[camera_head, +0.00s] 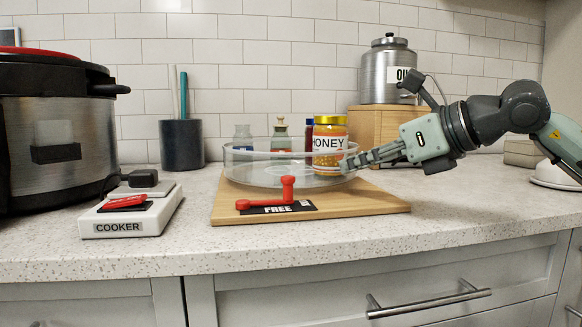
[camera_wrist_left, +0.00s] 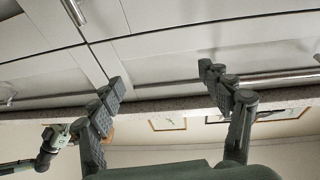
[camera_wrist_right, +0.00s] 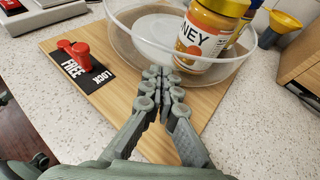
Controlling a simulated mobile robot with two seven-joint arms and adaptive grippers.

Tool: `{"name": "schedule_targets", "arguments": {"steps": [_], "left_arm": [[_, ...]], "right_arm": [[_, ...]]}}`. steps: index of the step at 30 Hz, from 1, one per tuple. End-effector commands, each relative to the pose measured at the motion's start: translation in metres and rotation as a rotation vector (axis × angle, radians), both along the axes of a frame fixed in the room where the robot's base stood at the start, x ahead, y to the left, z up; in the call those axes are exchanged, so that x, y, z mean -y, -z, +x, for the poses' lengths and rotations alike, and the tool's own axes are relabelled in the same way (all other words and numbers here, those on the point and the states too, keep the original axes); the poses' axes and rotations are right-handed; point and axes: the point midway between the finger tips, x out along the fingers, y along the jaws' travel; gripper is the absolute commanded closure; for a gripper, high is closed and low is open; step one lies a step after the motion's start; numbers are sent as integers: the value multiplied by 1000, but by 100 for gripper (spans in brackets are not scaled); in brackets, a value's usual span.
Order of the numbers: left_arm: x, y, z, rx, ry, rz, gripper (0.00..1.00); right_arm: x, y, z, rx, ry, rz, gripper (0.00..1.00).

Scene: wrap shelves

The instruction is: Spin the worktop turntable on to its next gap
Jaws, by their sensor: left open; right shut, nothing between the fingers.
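The turntable is a clear round tray with a raised rim (camera_head: 250,179) on a wooden board (camera_head: 393,204); it also shows in the right wrist view (camera_wrist_right: 128,42). A honey jar (camera_head: 329,143) with a yellow lid stands at its right side. A red lever (camera_head: 266,203) sits at the board's front, its upright knob beside the word FREE. My right gripper (camera_head: 347,163) is shut and empty, with its fingertips at the tray's right rim; the right wrist view shows them (camera_wrist_right: 163,72) too. Whether they touch the rim is unclear. My left gripper (camera_wrist_left: 161,76) is open and empty, facing the cabinet front.
Several small bottles (camera_head: 281,135) show at the tray's back. A cooker (camera_head: 50,130) and a switch box labelled COOKER (camera_head: 130,218) are at left. A dark pot (camera_head: 182,145) stands behind. A metal can (camera_head: 387,72) sits on a wooden box (camera_head: 376,124) at back right.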

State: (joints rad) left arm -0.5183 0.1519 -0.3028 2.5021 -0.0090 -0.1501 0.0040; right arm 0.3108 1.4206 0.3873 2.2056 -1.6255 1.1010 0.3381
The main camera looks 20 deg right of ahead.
Motion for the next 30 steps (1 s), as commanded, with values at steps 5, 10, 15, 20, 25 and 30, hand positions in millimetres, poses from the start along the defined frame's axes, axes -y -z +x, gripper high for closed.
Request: {"name": "schedule_targets", "arguments": {"steps": [5, 10, 15, 20, 25, 30], "left_arm": [[-1, 4, 1, -20, -3, 10, 22], [-2, 8, 3, -38, -6, 19, 22], [-4, 12, 4, -56, -9, 29, 22], [-5, 16, 5, -74, -13, 37, 22], [-6, 20, 6, -91, -15, 46, 22], [-7, 24, 7, -110, -18, 55, 22]], "right_arm": [[0, 0, 1, 0, 0, 0, 100], [0, 0, 2, 0, 0, 0, 100], [0, 0, 2, 0, 0, 0, 100], [0, 0, 3, 0, 1, 0, 100], [-1, 0, 4, -1, 1, -1, 100], [-1, 0, 5, -1, 0, 0, 100]]}}
